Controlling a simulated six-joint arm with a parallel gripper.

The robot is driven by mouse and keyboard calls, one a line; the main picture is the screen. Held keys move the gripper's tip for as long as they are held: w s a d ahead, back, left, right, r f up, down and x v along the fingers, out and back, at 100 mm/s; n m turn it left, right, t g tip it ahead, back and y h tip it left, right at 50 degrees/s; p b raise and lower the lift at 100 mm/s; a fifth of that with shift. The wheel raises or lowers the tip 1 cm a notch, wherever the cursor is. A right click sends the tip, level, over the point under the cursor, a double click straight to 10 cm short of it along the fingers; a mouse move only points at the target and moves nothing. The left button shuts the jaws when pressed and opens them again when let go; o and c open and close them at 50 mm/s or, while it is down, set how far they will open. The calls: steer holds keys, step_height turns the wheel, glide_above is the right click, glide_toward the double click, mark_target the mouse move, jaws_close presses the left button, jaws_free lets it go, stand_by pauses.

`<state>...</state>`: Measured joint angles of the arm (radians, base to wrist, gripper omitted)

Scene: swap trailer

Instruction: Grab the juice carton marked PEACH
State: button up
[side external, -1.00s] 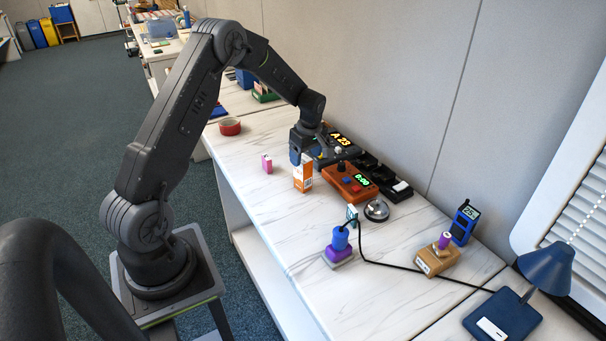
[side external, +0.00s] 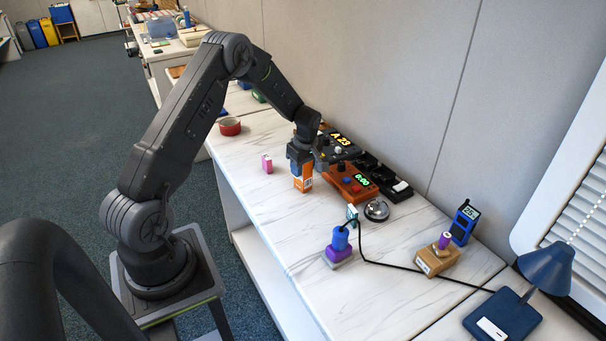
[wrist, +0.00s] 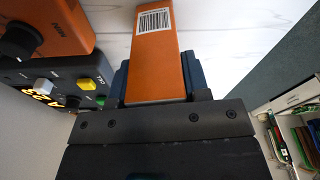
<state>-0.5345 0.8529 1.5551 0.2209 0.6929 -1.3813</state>
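An orange and white carton (side external: 303,184) stands upright on the white marbled worktop. My gripper (side external: 300,170) is lowered over its top, pointing down. In the wrist view the orange carton (wrist: 155,62), with a barcode on its white part, lies between my two dark blue fingers (wrist: 156,78). The fingers sit close on both sides; whether they press on it I cannot tell. A small pink carton (side external: 266,163) stands to the left, apart from my gripper. No word PEACH is readable on either carton.
Behind the orange carton are an orange-brown timer box (side external: 352,184) and a dark console (side external: 338,150) with a lit display. A red tape roll (side external: 230,126) lies farther left. A silver bell (side external: 377,209) and a blue and purple stack (side external: 339,248) stand to the right.

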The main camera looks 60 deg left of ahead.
steer(key=c, duration=0.5)
steer(key=shift+r, duration=0.15)
steer(key=shift+c, duration=0.2)
